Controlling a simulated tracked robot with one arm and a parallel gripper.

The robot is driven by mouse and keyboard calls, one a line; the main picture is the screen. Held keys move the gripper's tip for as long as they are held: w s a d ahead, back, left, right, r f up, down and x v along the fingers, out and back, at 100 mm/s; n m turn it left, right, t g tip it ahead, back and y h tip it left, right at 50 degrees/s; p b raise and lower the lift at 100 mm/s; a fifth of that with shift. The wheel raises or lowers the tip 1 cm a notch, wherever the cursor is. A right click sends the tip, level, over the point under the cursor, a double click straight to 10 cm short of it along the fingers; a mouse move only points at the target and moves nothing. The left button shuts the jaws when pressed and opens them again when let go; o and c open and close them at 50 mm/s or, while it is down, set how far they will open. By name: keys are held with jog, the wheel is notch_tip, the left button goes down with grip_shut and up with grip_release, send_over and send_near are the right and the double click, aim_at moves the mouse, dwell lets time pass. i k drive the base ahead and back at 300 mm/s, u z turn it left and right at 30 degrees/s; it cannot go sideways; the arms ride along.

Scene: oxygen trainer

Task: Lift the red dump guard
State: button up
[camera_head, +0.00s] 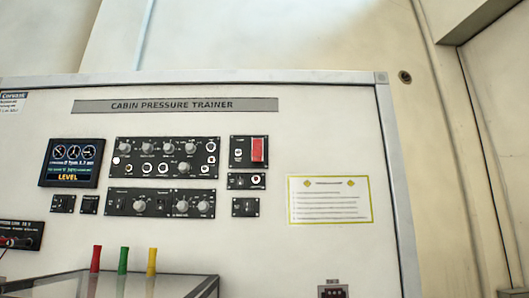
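The red dump guard (258,149) is a small upright red cover at the right of a black switch plate (240,151). The plate is in the upper middle of a white panel labelled "CABIN PRESSURE TRAINER" (178,106). The guard appears to lie flat against its plate, but its hinge is too small to make out. My gripper is not visible in the head camera view, and nothing covers the guard.
Black knob panels (165,158) and a display reading "LEVEL" (70,163) sit left of the guard. A yellow-bordered notice (330,200) is at right. A box (150,286) with red, green and yellow handles stands in front at lower left.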

aim_at(257, 145)
jog(key=u, duration=0.1)
jog(key=i, duration=0.9)
jog(key=z, duration=0.05)
